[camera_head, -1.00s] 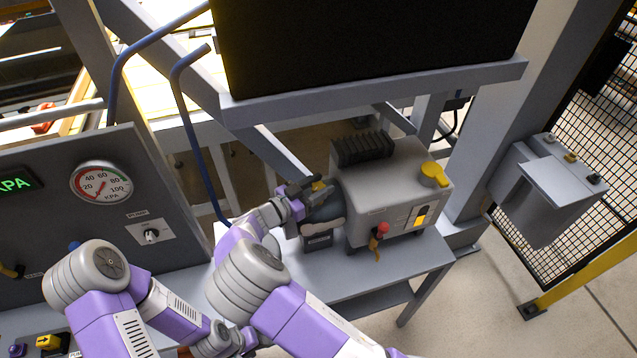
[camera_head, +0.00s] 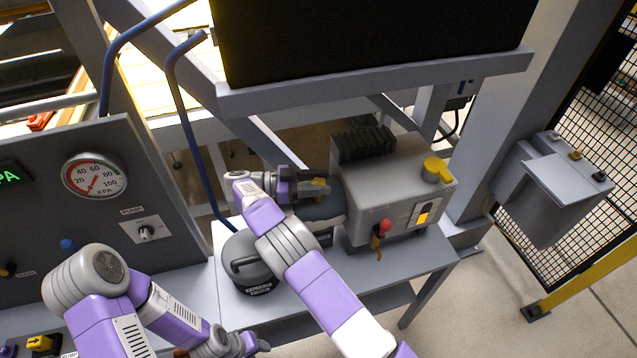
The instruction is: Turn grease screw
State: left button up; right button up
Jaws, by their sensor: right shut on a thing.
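The grey pump unit (camera_head: 390,190) stands on a grey bench. A small yellow piece (camera_head: 319,183), likely the grease screw, shows at its left end, between my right gripper's fingers. My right gripper (camera_head: 318,188) reaches in from the left of the pump, nearly level, and is shut on that yellow piece. The fingers hide most of it, so its shape and turn angle cannot be told. My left gripper (camera_head: 252,344) hangs low near the bottom edge, away from the pump; its jaws are too small and dark to read.
A dark filter canister (camera_head: 250,262) stands on the bench (camera_head: 345,268) below my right wrist. The pump carries a yellow cap (camera_head: 436,169) and a red-knobbed valve (camera_head: 382,228). A control panel with a gauge (camera_head: 94,177) is at left. A grey box (camera_head: 555,190) is at right.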

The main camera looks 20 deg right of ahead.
dwell(0.5)
jog(key=o, duration=1)
jog(key=shift+c, duration=0.2)
pick_arm(q)
jog(key=shift+r, duration=0.1)
